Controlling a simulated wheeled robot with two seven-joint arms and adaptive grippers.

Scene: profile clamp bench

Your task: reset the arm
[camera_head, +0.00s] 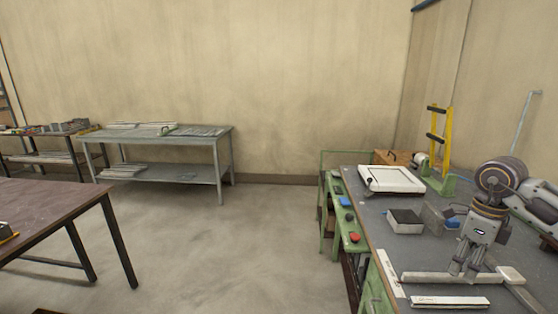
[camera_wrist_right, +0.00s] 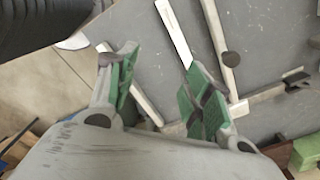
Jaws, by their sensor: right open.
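My right gripper (camera_head: 463,268) is above the grey bench (camera_head: 410,244) at the right of the head view, pointing down. In the right wrist view its two green-padded fingers (camera_wrist_right: 158,62) are spread apart with nothing between them. Below it are a long pale bar (camera_head: 440,277) and a white profile strip (camera_head: 450,302) near the front of the bench. I cannot tell whether the fingertips touch the bar. Another white strip (camera_head: 388,272) lies along the left side. My left gripper is not in view.
A white framed tray (camera_head: 392,179), a dark-topped box (camera_head: 405,220) and a yellow stand (camera_head: 439,140) are farther back on the bench. A brown table (camera_head: 50,215) is at left; open floor (camera_head: 230,250) lies between.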

